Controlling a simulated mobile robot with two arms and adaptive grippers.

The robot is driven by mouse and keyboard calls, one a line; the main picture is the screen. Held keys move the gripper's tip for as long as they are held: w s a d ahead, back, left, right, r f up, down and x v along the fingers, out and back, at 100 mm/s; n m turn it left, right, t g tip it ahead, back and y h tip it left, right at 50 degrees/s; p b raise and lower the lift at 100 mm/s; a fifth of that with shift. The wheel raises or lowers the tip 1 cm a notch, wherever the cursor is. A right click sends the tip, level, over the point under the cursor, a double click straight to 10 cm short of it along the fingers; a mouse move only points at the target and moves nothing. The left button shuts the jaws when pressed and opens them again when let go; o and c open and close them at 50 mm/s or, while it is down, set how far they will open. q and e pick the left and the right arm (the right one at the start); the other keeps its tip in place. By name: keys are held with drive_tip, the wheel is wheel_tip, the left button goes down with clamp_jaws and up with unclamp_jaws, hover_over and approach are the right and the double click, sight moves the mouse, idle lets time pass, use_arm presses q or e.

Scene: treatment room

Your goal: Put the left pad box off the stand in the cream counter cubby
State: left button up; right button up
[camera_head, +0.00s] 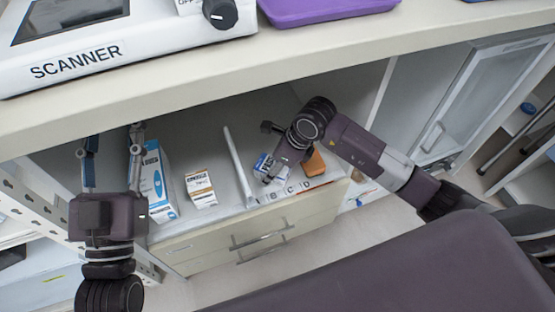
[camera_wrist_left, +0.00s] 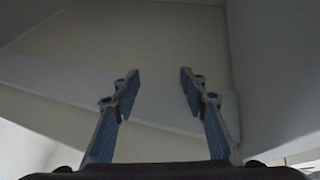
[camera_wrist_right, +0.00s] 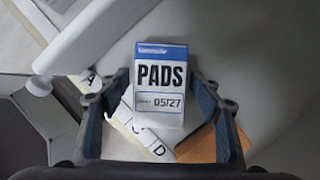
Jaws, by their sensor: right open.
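A white and blue pad box marked PADS 05/27 (camera_wrist_right: 160,85) is between the fingers of my open right gripper (camera_wrist_right: 160,100) in the right wrist view. I cannot tell whether a finger touches it. In the head view the pad box (camera_head: 264,167) sits inside the cream counter cubby (camera_head: 212,225), right of a white divider (camera_head: 238,167), partly hidden by my right gripper (camera_head: 276,150). My left gripper (camera_head: 113,147) is open and empty at the cubby's left end. Its parted fingers (camera_wrist_left: 155,85) also show in the left wrist view. I cannot make out a stand.
Left of the divider stand a tall blue and white box (camera_head: 158,182) and a white and orange box (camera_head: 200,188). An orange item (camera_head: 314,163) is close right of the pad box. The countertop edge (camera_head: 200,82) overhangs, with a scanner (camera_head: 110,50) on it.

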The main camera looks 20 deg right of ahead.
drive_tip(key=p+v, duration=0.2)
drive_tip(key=v, duration=0.4)
drive_tip(key=p+v, duration=0.1)
drive_tip(key=v, duration=0.4)
drive_tip(key=shift+d+r+p, duration=0.1)
drive_tip(key=shift+r+p, duration=0.2)
use_arm(q)
drive_tip(key=s+a+f+g+y, duration=0.1)
drive_tip(key=f+g, duration=0.4)
drive_tip(key=f, duration=0.4)
drive_tip(key=a+f+g+y, duration=0.2)
drive_tip(key=f+g, duration=0.2)
drive_tip(key=f, duration=0.6)
drive_tip(key=shift+s+f+n+g+y, duration=0.2)
drive_tip(key=shift+s+n+g+y, duration=0.1)
drive_tip(key=shift+s+g, duration=0.1)
use_arm(e)
drive_tip(key=shift+s+r, duration=0.15)
drive_tip(key=shift+r, duration=0.05)
